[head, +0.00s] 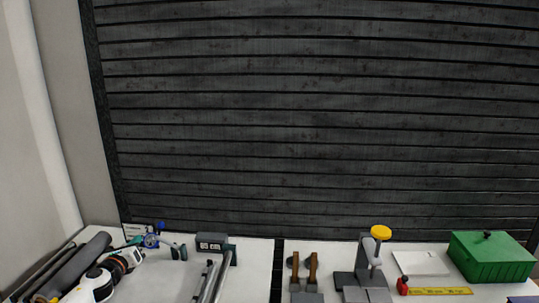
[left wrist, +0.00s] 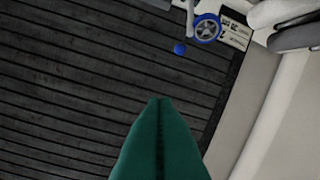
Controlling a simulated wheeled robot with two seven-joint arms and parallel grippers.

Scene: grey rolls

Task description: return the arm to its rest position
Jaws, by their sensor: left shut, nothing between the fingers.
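My left arm enters the head view at the lower left, white with dark joints. Its gripper (head: 135,241) has green fingers and is near the back left of the table, to the right of a thick grey roll (head: 82,262). In the left wrist view the green fingers (left wrist: 159,101) are pressed together with nothing between them, against the dark slatted wall. Grey rolls (left wrist: 304,36) also show at the top right there. My right gripper is in neither view.
A blue wheel-shaped tool (head: 151,241) lies close to my left gripper. Open space lies above the table.

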